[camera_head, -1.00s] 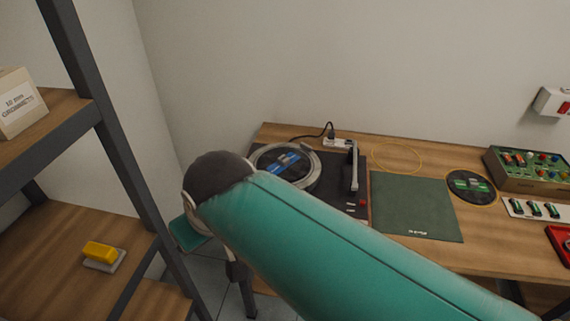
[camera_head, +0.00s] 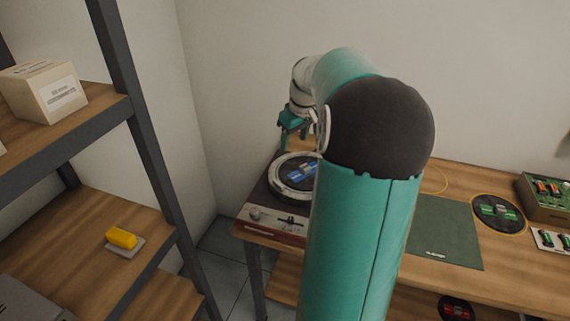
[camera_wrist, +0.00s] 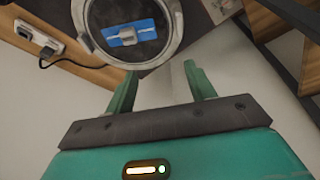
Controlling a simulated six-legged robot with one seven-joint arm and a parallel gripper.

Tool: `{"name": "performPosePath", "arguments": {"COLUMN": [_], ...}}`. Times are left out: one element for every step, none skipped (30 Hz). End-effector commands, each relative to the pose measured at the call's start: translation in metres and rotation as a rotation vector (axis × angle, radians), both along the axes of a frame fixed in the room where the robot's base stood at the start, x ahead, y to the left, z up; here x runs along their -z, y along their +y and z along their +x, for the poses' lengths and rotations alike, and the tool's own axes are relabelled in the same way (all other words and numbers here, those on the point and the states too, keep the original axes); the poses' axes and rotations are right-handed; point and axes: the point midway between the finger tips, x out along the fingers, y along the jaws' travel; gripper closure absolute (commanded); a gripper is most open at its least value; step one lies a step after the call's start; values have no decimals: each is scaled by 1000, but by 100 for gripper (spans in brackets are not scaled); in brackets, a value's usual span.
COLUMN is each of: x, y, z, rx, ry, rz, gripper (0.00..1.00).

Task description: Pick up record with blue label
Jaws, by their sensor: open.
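The record with the blue label (camera_head: 300,172) lies on the turntable (camera_head: 260,212), inside a pale ring, at the left end of the wooden bench. My arm hides part of the turntable's right side. In the wrist view the record (camera_wrist: 136,50) shows at the top, with its blue label and a grey piece at its centre. My gripper (camera_head: 288,132) is above the back left of the turntable. In the wrist view my gripper (camera_wrist: 158,78) has its two fingers apart, with nothing between them and the record beyond the tips.
A record with a green label (camera_head: 497,211) lies to the right of a green mat (camera_head: 445,235). A box of colourful parts (camera_head: 548,195) is at the far right. A shelf post (camera_head: 150,150) stands at left. A power strip (camera_wrist: 40,40) is by the wall.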

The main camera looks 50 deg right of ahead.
Motion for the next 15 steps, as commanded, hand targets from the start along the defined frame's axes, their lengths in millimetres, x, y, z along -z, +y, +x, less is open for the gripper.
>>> {"name": "performPosePath", "arguments": {"x": [7, 10, 13, 14, 16, 17, 19, 21, 24, 28, 32, 38, 43, 49, 57], "y": [-26, -37, -50, -57, -63, -69, -72, -74, -75, -75, -75, -75, -75, -75, -75], "z": [-10, -15, -21, -24, -27, -30, -32, -32, -32, -31, -30, -28, -26, -24, -21], "rx": [19, 23, 28, 30, 32, 34, 35, 36, 36, 35, 33, 33, 32, 31, 31], "ry": [-12, -18, -25, -31, -35, -39, -41, -42, -43, -43, -43, -42, -42, -42, -42], "rz": [16, 23, 29, 32, 35, 37, 39, 40, 41, 41, 42, 41, 42, 43, 43], "gripper": [45, 45, 45, 45, 45, 45, 45, 45, 45, 45, 45, 45, 45, 45, 45]}}
